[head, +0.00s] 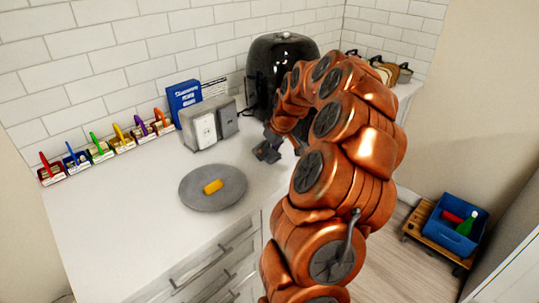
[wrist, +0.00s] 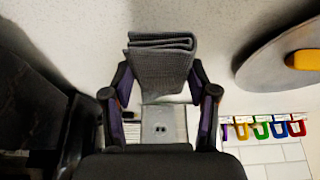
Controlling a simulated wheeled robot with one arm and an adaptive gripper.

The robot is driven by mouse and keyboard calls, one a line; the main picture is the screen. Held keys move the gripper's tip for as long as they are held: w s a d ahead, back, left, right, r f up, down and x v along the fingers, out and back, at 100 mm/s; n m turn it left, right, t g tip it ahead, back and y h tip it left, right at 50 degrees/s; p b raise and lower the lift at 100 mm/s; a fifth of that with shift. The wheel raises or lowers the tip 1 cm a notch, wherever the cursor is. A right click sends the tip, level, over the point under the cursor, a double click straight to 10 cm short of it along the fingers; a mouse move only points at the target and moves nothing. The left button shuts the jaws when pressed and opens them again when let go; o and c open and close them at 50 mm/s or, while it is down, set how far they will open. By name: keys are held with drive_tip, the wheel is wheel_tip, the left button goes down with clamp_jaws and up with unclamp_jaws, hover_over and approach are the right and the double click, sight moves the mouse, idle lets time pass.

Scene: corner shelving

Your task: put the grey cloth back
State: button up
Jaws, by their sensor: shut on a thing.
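The grey cloth (wrist: 160,62) is folded in layers and shows in the wrist view between the two fingers of my gripper (wrist: 160,92). The fingers are shut on it, one at each side. In the head view my gripper (head: 268,150) is low over the white counter, in front of the black appliance and right of the grey box. I cannot make out the cloth clearly there. I cannot tell whether the cloth touches the counter.
A round grey plate (head: 198,198) with a yellow piece (head: 213,186) lies left of my gripper. A grey-white box (head: 202,128), a blue book (head: 184,97) and a glossy black appliance (head: 262,65) stand behind. Several small colour-handled holders (head: 101,152) line the wall. The front-left counter is clear.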

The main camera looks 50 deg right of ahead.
sight(269, 157)
wheel_tip(269, 157, down, 2)
drive_tip(key=shift+s+f+p, duration=0.1)
drive_tip(key=shift+f+p, duration=0.05)
drive_tip(key=shift+p, duration=0.25)
drive_tip(key=shift+f, duration=0.2)
drive_tip(key=shift+f+b, duration=0.2)
drive_tip(key=shift+b, duration=0.1)
drive_tip(key=o, duration=1.2)
drive_tip(key=shift+r, duration=0.35)
drive_tip(key=b+v, duration=0.2)
drive_tip(key=v, duration=0.9)
drive_tip(key=shift+s+r, duration=0.2)
drive_tip(key=shift+r, duration=0.15)
